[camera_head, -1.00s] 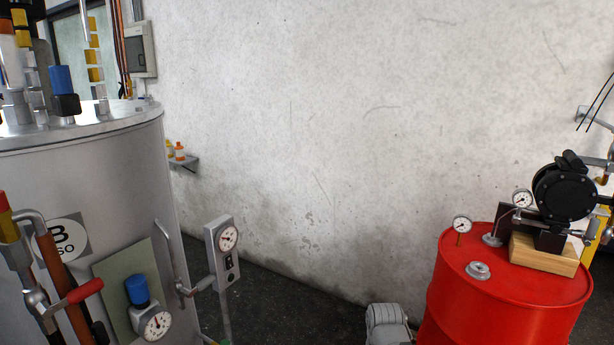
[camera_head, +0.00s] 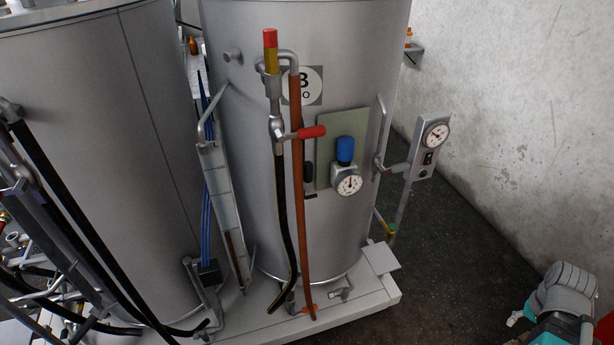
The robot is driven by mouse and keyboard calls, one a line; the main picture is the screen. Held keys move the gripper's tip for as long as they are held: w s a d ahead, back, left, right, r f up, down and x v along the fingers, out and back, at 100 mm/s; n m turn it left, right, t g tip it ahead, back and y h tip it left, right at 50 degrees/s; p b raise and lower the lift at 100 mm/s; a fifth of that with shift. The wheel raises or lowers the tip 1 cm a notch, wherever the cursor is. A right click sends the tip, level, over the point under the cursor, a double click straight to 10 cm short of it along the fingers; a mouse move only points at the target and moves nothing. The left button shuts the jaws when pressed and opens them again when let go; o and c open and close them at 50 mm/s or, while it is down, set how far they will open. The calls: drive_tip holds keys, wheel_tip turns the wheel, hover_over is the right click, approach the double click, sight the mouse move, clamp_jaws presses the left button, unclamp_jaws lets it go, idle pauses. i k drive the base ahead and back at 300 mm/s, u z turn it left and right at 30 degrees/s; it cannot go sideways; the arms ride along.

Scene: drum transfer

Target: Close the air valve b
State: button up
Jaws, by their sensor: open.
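The metal tank marked B (camera_head: 345,50) stands in the middle of the head view. At its front, a valve with a red lever (camera_head: 312,131) sits on a vertical pipe with a red and yellow top (camera_head: 270,55). The red lever points right, roughly level, across an orange-brown pipe (camera_head: 296,200). To its right a regulator with a blue knob (camera_head: 345,148) and a round gauge (camera_head: 348,183) is mounted on a greenish plate. I cannot tell from any label which of these is air valve b.
A second large tank (camera_head: 100,120) stands left, with black hoses in front. A gauge box (camera_head: 432,145) on a post stands right of tank B. The tank's pale base (camera_head: 340,312) juts forward. A grey ribbed machine (camera_head: 565,292) is at lower right. Dark floor (camera_head: 450,230) is clear between.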

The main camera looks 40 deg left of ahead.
sight(308, 165)
drive_tip(key=u, duration=1.6)
